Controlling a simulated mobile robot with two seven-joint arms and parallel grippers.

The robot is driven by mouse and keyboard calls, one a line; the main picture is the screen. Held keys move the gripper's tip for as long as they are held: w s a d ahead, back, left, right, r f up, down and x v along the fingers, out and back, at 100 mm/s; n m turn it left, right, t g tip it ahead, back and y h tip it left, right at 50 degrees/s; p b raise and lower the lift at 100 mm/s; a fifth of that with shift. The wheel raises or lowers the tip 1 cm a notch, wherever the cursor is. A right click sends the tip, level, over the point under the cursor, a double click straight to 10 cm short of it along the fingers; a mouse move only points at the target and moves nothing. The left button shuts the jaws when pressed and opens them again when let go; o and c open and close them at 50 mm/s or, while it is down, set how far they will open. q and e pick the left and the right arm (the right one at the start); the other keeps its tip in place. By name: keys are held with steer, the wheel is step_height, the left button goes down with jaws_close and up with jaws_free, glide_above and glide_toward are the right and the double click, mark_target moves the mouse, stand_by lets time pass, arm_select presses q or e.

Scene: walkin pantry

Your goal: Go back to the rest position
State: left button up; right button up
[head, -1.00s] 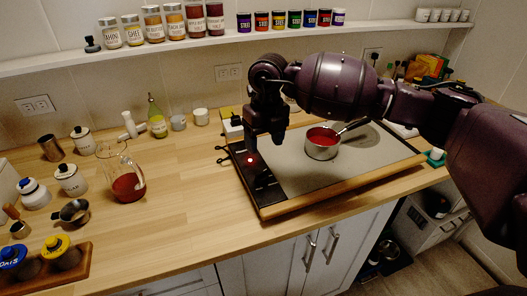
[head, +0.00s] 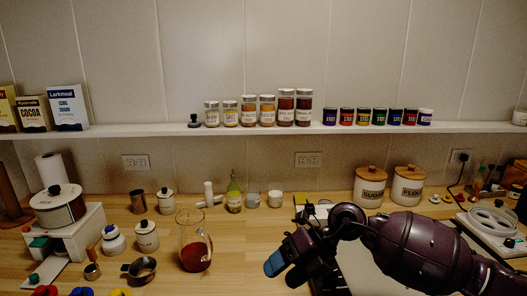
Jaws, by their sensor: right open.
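My right arm comes in from the lower right, bent over the counter. Its gripper (head: 284,268) is at the lower middle of the head view, above the wooden counter (head: 228,262) and to the right of a glass jug (head: 192,252) with red liquid. One finger shows a blue inner face. I see nothing held in it, and the jaws are open. My left gripper is not in view.
A white shelf (head: 262,130) with jars, tins and boxes runs along the wall. Sugar (head: 370,188) and flour (head: 408,187) canisters stand behind the arm. A white appliance (head: 62,228) is at left. Bare counter lies left of the gripper.

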steer(key=s+a+r+m+t+y, duration=0.3)
steer(key=r+m+t+y, duration=0.55)
steer(key=m+y, duration=0.2)
steer(key=d+f+m+t+h, duration=0.4)
steer(key=d+m+t+h, duration=0.3)
steer(key=m, duration=0.3)
steer(key=d+f+m+t+h, duration=0.3)
steer(key=d+m+t+h, duration=0.2)
steer(key=d+m+h, duration=0.4)
steer(key=s+d+f+m+g+h, duration=0.6)
steer(key=s+d+f+m+g, duration=0.15)
steer(key=f, duration=0.35)
steer(key=s+d+f+m+g+y, duration=0.1)
steer(key=s+f+g, duration=0.3)
steer(key=s, duration=0.5)
steer(key=s+d+f+m+g+y, duration=0.1)
steer(key=s+f+g, duration=0.25)
steer(key=s, duration=0.45)
steer(key=w+f+t, duration=0.7)
steer(key=f, duration=0.3)
steer(key=shift+w+d+n, duration=0.15)
steer(key=shift+n, duration=0.15)
